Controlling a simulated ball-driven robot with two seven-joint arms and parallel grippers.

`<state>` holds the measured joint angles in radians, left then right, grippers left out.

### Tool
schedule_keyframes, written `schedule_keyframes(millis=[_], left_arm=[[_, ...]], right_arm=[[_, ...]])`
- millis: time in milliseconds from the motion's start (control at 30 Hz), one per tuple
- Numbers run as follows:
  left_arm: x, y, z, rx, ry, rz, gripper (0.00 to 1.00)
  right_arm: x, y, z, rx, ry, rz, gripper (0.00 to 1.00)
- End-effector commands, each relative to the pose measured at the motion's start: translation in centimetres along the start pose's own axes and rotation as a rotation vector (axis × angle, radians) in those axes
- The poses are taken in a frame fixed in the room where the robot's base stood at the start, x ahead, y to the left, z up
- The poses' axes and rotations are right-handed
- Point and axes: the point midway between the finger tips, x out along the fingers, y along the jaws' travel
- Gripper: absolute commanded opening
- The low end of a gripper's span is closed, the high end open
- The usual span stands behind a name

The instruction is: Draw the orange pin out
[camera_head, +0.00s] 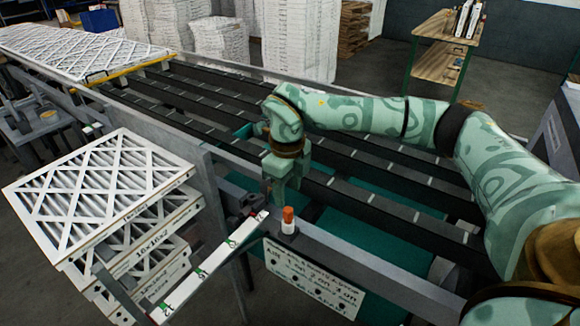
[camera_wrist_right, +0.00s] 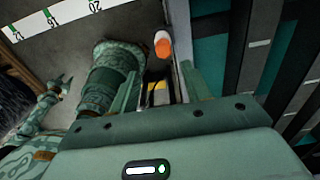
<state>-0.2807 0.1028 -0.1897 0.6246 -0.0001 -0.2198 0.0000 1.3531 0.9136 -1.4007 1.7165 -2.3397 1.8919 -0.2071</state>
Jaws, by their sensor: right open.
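The orange pin (camera_head: 288,214) stands upright in a white collar (camera_head: 288,228) on the near rail of the conveyor frame. My right gripper (camera_head: 279,194) is just behind and above it in the head view, pointing down, open and empty. In the right wrist view the orange pin (camera_wrist_right: 162,46) shows beyond the two spread fingers of the right gripper (camera_wrist_right: 158,85), slightly past their tips and apart from them. A small green forked shape at the left of the wrist view may be my left gripper (camera_wrist_right: 57,86); its jaws are too small to read.
A lettered sign plate (camera_head: 315,279) hangs on the rail below the pin. A white marked strip (camera_head: 213,261) slants left of it. Stacked boxed filters (camera_head: 100,190) stand at left. Dark conveyor slats (camera_head: 390,190) run behind the rail, and a wooden shelf (camera_head: 440,62) is at the back right.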

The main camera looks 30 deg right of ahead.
Motion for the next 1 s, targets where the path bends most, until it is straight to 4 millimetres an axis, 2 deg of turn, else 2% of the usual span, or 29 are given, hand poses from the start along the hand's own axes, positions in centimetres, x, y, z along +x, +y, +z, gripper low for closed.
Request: schedule_keyframes(millis=[33,133,200,300,500,767,800,933,967,1000], left_arm=[[0.2,0.5,0.7,0.000,-0.010,0.006,0.41],[0.3,2.1,2.1,-0.001,-0.031,0.027,0.41],[0.4,3.2,2.5,-0.002,-0.038,0.042,0.41],[0.6,3.7,2.2,0.000,-0.034,0.048,0.41],[0.9,2.8,1.0,0.003,-0.015,0.036,0.41],[0.9,2.5,0.9,0.000,-0.014,0.032,0.41],[0.9,2.4,1.0,-0.001,-0.014,0.031,0.41],[0.9,2.4,1.1,-0.001,-0.016,0.030,0.41],[0.9,2.4,1.1,-0.001,-0.016,0.031,0.41],[0.9,2.4,1.2,-0.001,-0.018,0.031,0.41]], right_arm=[[1.5,0.0,0.0,-0.001,0.004,0.002,0.47],[3.6,0.0,0.0,0.000,0.002,0.001,0.47],[4.9,0.1,0.0,-0.001,0.001,0.002,0.47],[6.4,0.1,0.1,-0.001,0.000,0.001,0.47],[7.8,0.0,0.1,-0.002,-0.002,0.000,0.47],[7.9,0.0,0.1,-0.001,-0.002,0.000,0.47],[7.9,0.0,0.1,-0.001,-0.002,0.000,0.42],[7.9,0.1,0.1,-0.001,-0.002,0.000,0.06],[7.9,0.1,0.1,-0.001,-0.002,0.000,0.00],[7.9,0.0,0.1,-0.001,-0.002,0.000,0.00]])
